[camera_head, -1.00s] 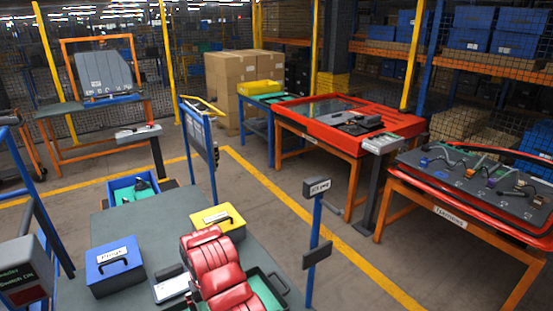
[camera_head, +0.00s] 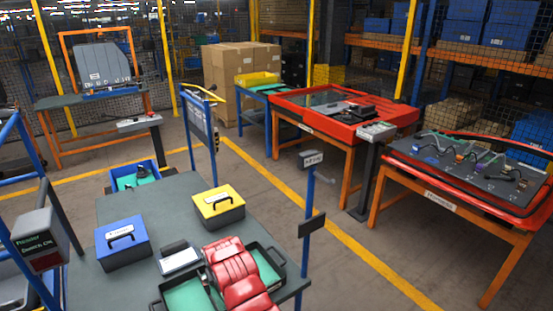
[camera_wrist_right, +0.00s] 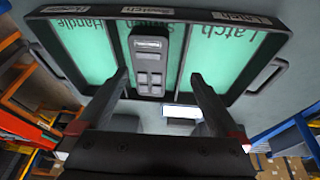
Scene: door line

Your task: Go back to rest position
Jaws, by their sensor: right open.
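My right gripper (camera_wrist_right: 160,78) is open, with its two fingers apart in the right wrist view. A dark tray (camera_wrist_right: 65,28) with green compartments lies below it, labelled Handle, Switch and Latch. A grey switch panel (camera_wrist_right: 150,62) lies in the middle compartment and shows between the fingertips; no finger is seen closed on it. In the head view the same tray (camera_head: 279,256) is at the bottom, partly covered by my red arm, which hides the right gripper. My left gripper is in neither view.
The grey table (camera_head: 160,205) also bears a blue box (camera_head: 122,245), a yellow box (camera_head: 218,205) and a white-faced tablet (camera_head: 178,262). A post with a sign (camera_head: 306,205) stands at its right. Open floor (camera_head: 330,265) lies beyond, before the orange-legged tables.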

